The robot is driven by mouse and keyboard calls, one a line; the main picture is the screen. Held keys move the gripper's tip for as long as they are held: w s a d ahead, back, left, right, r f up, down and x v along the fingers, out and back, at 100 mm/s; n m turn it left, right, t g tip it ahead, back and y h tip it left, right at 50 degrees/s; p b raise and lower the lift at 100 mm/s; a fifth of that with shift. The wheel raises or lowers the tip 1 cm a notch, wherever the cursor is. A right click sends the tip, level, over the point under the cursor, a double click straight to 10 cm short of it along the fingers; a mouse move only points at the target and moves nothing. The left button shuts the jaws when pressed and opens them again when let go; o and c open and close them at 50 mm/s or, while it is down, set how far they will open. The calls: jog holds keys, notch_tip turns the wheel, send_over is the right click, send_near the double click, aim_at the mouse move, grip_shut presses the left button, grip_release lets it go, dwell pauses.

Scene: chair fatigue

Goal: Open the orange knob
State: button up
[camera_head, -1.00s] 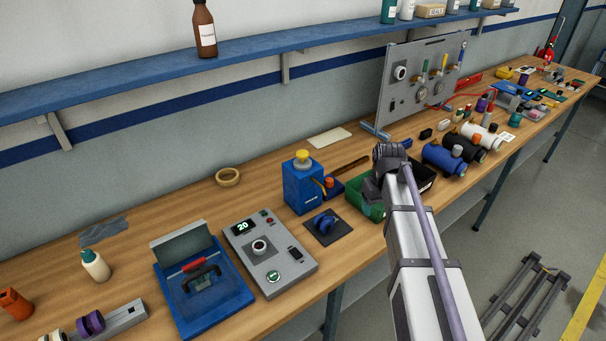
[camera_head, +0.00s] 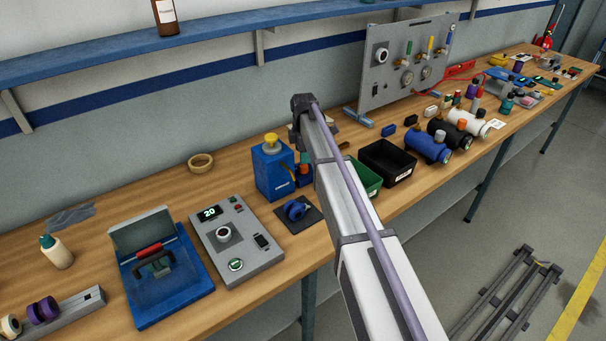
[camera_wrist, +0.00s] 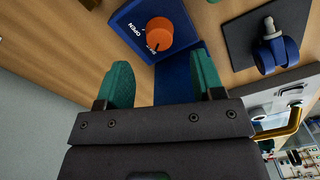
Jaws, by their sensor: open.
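The orange knob (camera_wrist: 160,36) sits on a small blue panel (camera_wrist: 128,20) with white lettering, including "OPEN", in the wrist view. My gripper (camera_wrist: 164,72) is open, its two teal fingers spread and empty. In the head view a small orange spot by the blue box looks like the same knob (camera_head: 303,168), partly hidden by my arm.
A blue caster (camera_wrist: 270,50) on a dark plate (camera_wrist: 237,52) is right of the knob. In the head view a blue box with a yellow top (camera_head: 270,175) stands close to the knob. Green (camera_head: 367,182) and black (camera_head: 388,172) bins lie right of my arm.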

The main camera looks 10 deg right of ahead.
aim_at(304, 168)
notch_tip(304, 168, down, 6)
jog(key=b, duration=0.4)
jog(key=shift+r, duration=0.1)
jog(key=shift+c, duration=0.3)
jog(key=c, duration=0.9)
